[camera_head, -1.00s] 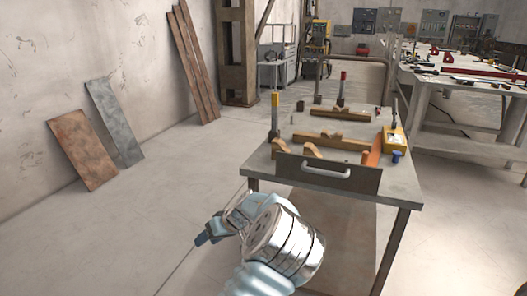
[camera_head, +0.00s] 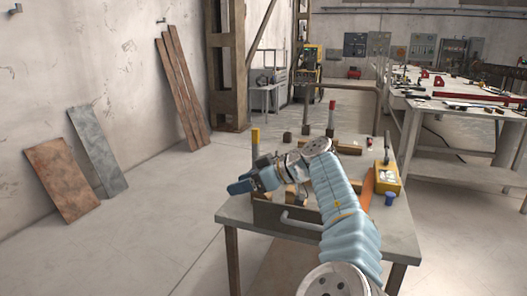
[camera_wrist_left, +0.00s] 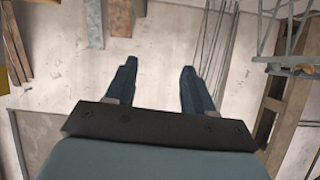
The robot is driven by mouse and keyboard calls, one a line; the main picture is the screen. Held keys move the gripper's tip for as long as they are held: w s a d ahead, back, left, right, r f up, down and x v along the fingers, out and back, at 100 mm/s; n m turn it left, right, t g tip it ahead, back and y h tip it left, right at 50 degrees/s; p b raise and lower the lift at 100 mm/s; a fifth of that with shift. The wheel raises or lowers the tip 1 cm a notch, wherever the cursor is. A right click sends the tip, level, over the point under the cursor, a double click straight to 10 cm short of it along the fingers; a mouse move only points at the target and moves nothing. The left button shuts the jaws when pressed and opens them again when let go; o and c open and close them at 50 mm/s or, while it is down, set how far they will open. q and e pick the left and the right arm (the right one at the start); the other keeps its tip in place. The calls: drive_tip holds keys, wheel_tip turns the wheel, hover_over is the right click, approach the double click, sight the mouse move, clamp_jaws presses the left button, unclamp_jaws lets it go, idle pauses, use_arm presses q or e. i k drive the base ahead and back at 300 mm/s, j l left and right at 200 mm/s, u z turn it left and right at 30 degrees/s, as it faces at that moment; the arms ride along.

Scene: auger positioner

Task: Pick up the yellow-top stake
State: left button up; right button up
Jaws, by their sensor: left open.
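The yellow-top stake (camera_head: 255,138) stands upright at the left side of the small work table, its yellow end up. Its lower part is hidden behind my left gripper (camera_head: 243,182). The gripper is over the table's near left edge, pointing left, in front of the stake in the picture and apart from its yellow top. In the left wrist view the two fingers (camera_wrist_left: 159,66) are spread with nothing between them. The stake is not clear in that view. A red-top stake (camera_head: 332,116) stands farther back. My right gripper is not in view.
The small table (camera_head: 395,235) also holds wooden blocks (camera_head: 349,148), a yellow box (camera_head: 386,180) and a blue cup (camera_head: 389,199). My left arm crosses above it. A long workbench (camera_head: 455,172) stands at right. The floor at left is clear; boards (camera_head: 63,180) lean on the wall.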

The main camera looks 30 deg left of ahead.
sight(255, 132)
drive_tip(key=i, duration=0.9)
